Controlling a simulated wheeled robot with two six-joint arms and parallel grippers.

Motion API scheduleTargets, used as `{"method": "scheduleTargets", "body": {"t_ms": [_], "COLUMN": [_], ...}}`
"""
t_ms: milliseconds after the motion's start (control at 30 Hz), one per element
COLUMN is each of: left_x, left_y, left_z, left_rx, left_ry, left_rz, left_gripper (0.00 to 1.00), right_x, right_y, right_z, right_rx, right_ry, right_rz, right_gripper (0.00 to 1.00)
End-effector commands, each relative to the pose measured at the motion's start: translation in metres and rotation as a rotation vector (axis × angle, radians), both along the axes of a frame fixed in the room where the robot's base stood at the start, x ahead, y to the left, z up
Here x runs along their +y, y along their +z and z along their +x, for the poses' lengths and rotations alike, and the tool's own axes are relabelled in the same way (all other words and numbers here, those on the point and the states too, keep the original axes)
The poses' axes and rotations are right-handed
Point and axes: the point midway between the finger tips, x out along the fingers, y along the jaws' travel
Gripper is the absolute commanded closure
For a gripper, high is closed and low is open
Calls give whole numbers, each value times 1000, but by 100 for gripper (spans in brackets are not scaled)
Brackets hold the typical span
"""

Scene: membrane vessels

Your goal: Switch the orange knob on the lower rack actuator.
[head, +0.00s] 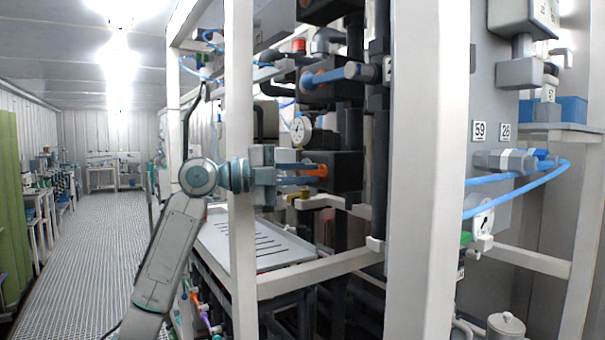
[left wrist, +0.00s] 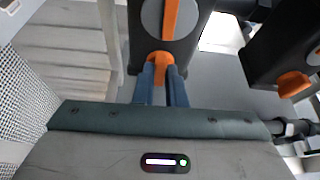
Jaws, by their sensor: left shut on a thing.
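The lower rack actuator is a dark box (head: 346,172) behind the white frame post in the head view. In the left wrist view, its dark housing (left wrist: 187,45) carries a grey disc with an orange stripe. Its orange knob (head: 320,170) juts out to the left, and it also shows in the left wrist view (left wrist: 159,60). My left gripper (head: 312,173) reaches past the post, with its two blue fingers around the knob. In the left wrist view the fingers (left wrist: 160,82) are closed on the knob's end. My right gripper is in neither view.
A white frame post (head: 241,150) stands close beside my left wrist. A second dark actuator with an orange knob (left wrist: 294,84) is at the right in the left wrist view. A grey slotted tray (head: 250,245) lies below my gripper. A pressure gauge (head: 300,129) is just above.

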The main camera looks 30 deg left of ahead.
Motion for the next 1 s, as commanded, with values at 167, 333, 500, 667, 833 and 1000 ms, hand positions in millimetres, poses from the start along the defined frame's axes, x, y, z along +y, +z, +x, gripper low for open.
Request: {"method": "scheduleTargets", "body": {"t_ms": [167,333,500,667,833,1000], "left_x": [1,1,2,2,1,1], "left_y": [3,3,4,4,3,2], "left_z": [1,1,1,1,1,0], "left_rx": [-23,-31,-32,-32,-31,-30], "left_ry": [5,5,6,6,5,3], "left_rz": [42,58,60,59,59,61], "left_gripper": [100,100,100,100,67,67], "right_x": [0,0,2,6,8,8], "right_y": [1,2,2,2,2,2], "right_z": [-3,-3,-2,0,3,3], "right_rx": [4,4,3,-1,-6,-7], "right_ry": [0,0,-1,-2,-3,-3], "right_rz": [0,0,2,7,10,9], "right_gripper": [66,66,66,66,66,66]}}
